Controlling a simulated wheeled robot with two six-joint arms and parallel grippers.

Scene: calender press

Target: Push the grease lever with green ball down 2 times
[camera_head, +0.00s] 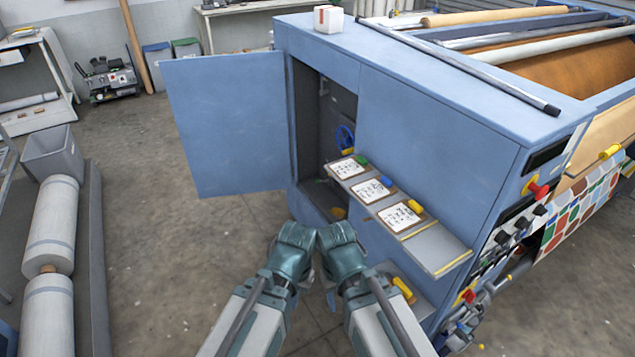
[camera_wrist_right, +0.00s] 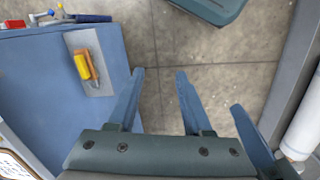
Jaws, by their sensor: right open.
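I cannot make out a lever with a green ball for certain in either view. A small green piece (camera_head: 360,160) shows at the far end of the shelf on the blue machine, but I cannot tell that it is a lever ball. In the head view my left gripper (camera_head: 293,244) and right gripper (camera_head: 338,244) are side by side in front of the machine, with their fingertips hidden. In the right wrist view my right gripper (camera_wrist_right: 160,72) is open, with bare floor between its fingers. The left gripper's jaw state is hidden.
The blue machine's cabinet door (camera_head: 228,122) stands open to the left, with a blue handwheel (camera_head: 345,137) inside. The shelf (camera_head: 437,249) with several cards juts out on the right. A yellow handle (camera_wrist_right: 90,66) sits low beside my right gripper.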

